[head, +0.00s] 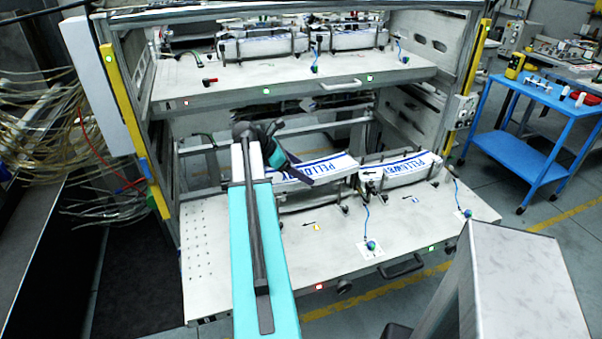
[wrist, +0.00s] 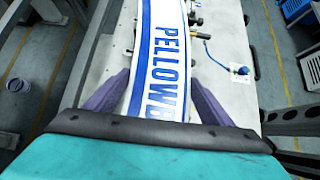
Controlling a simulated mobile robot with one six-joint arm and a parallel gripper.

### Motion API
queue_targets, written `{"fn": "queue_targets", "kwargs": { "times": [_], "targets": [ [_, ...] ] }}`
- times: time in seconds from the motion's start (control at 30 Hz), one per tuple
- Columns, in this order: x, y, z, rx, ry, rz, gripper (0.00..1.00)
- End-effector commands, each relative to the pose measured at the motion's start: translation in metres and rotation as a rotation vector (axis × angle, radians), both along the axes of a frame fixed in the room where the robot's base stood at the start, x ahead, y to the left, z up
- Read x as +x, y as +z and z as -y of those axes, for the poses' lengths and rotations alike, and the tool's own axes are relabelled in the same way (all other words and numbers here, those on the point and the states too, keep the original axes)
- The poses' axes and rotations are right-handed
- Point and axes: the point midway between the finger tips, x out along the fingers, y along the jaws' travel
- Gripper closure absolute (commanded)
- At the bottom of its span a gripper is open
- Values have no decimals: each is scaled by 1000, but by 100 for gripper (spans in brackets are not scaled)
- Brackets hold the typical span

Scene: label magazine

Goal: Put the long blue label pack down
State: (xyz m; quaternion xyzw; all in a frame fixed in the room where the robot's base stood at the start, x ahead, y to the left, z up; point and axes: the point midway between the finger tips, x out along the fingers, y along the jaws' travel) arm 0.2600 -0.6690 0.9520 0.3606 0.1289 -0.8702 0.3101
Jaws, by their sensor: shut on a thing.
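The long label pack (head: 328,167), white with blue stripes, is in my gripper (head: 300,178) at the left holder of the lower shelf. In the wrist view the pack (wrist: 158,60) runs away from me between the two purple fingers of my gripper (wrist: 156,88), with blue lettering starting "PELLOW". My gripper is shut on its near end. A second blue-lettered pack (head: 402,168) lies in the right holder, close to the held pack's far end. I cannot tell whether the held pack touches its holder; my arm and gripper hide its near end.
The lower shelf (head: 240,240) has a bare perforated area at left. Blue-knobbed cables (head: 370,245) and a black handle (head: 402,266) are at its front. The upper shelf (head: 300,82) with more packs hangs above. A blue trolley (head: 535,92) stands at right.

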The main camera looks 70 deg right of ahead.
Motion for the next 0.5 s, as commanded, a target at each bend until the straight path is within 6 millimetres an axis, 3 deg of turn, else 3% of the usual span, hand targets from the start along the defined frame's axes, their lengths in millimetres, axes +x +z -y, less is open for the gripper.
{"fn": "queue_targets", "kwargs": {
  "times": [0.23,0.5],
  "targets": [
    [0,-15,0,-1,0,-2,67],
    [-1,-16,1,-2,0,-1,67]
  ]
}}
